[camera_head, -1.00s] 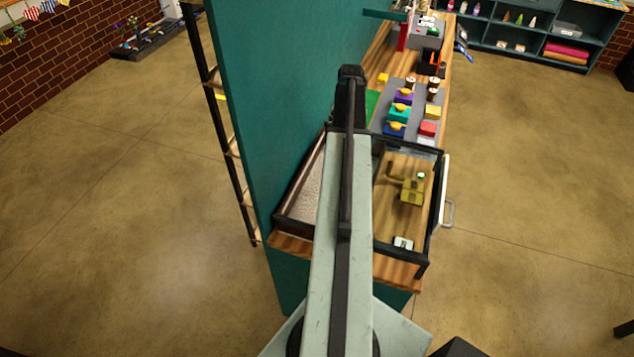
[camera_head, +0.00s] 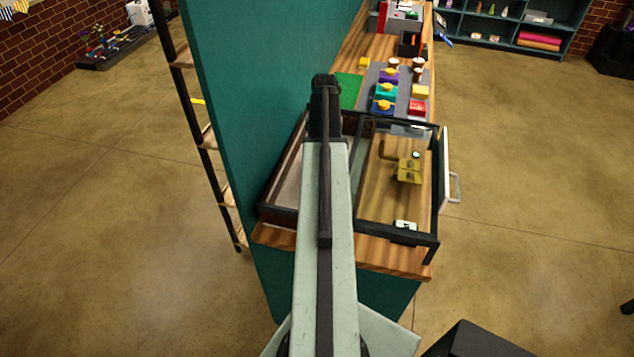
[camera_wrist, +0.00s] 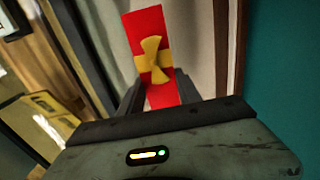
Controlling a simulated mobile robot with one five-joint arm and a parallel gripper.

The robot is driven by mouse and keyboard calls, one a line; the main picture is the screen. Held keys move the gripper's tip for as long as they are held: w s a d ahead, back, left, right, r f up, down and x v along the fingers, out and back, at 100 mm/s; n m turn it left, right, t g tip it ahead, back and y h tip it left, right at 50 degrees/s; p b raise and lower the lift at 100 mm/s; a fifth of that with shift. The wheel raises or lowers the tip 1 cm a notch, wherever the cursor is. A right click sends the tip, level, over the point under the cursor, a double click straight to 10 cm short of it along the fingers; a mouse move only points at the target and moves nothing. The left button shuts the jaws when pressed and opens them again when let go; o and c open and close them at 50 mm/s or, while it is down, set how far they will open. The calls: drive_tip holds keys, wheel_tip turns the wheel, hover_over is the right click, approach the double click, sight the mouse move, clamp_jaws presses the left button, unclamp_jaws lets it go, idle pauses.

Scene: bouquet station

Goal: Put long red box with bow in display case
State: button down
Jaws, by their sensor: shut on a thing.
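The long red box (camera_wrist: 146,28) with a yellow bow (camera_wrist: 153,60) shows in the wrist view. My gripper (camera_wrist: 160,92) is shut on it, with one dark finger on each side and the box extending beyond the fingertips. The display case (camera_head: 400,234) is a black-framed, clear-topped case on the wooden counter in the head view. Its left section has a pale floor, and its right section shows wood and a gold object (camera_head: 408,170). My arm covers part of the left section. The head view hides the box. Its height over the case is unclear.
A tall teal panel (camera_head: 260,90) stands close along the left of the case. A white-edged panel with a handle (camera_head: 454,188) is at the case's right side. Several bowed boxes stand on a grey mat (camera_head: 403,92) further back. Open floor (camera_head: 530,180) lies right.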

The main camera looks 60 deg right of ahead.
wheel_tip(320, 180, down, 10)
drive_tip(key=b, duration=1)
drive_tip(key=shift+f, duration=0.2)
drive_tip(key=shift+r, duration=0.25)
drive_tip(key=shift+f, duration=0.2)
drive_tip(key=c, duration=0.8)
unclamp_jaws()
drive_tip(key=shift+c, duration=0.2)
drive_tip(key=shift+r, duration=0.15)
wheel_tip(320, 180, up, 12)
drive_tip(key=p, duration=1.2)
drive_tip(key=shift+r, duration=0.15)
